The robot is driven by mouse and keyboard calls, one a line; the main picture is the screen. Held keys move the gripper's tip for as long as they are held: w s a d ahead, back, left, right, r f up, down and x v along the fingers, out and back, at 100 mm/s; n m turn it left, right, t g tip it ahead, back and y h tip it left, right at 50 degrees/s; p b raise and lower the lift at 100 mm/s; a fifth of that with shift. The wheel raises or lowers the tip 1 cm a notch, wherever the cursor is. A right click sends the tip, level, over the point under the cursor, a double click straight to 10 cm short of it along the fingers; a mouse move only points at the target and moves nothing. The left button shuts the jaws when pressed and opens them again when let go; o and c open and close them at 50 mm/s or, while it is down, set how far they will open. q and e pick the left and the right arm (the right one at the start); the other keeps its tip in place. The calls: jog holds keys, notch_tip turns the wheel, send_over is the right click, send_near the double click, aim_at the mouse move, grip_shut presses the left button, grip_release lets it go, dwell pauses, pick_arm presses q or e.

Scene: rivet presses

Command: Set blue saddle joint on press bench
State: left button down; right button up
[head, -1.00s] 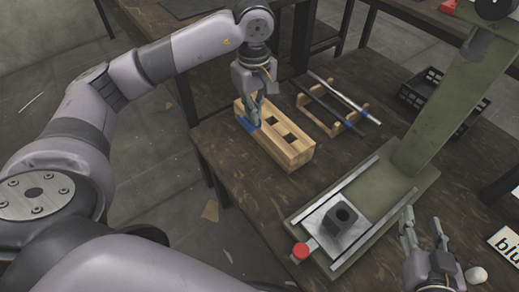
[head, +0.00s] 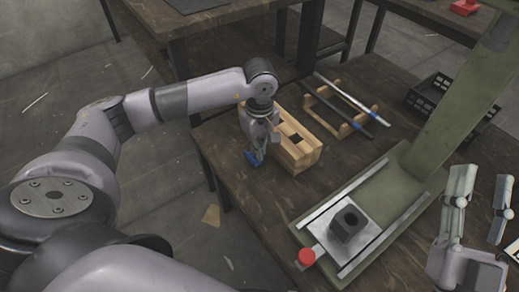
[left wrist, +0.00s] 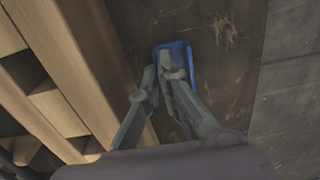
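The blue saddle joint (head: 253,159) is at the fingertips of my left gripper (head: 254,150), just left of the wooden slotted block (head: 297,152) near the bench's left edge. In the left wrist view the blue joint (left wrist: 175,57) shows at the tips of the left gripper (left wrist: 160,80), whose fingers are close together on it. Whether the joint touches the bench top is hard to tell. The press bench (head: 222,160) is a dark wooden table. My right gripper (head: 480,195) is open and empty at the lower right.
A green press (head: 425,150) with a grey die (head: 349,222) and red knob (head: 306,257) stands right of the joint. A wooden rack (head: 338,118) with rods and a black crate (head: 452,102) lie further back. The bench edge is close on the left.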

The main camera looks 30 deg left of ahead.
pick_arm(q)
jog(key=shift+f, duration=0.1)
pick_arm(e)
jog(key=shift+s+r, duration=0.1)
jog(key=shift+r, duration=0.05)
pick_arm(q)
jog(key=shift+f, duration=0.1)
jog(key=c, duration=2.1)
grip_release()
pick_arm(e)
jog(key=shift+s+r+t, duration=0.25)
jog(key=shift+r+t, duration=0.1)
jog(key=shift+t, duration=0.05)
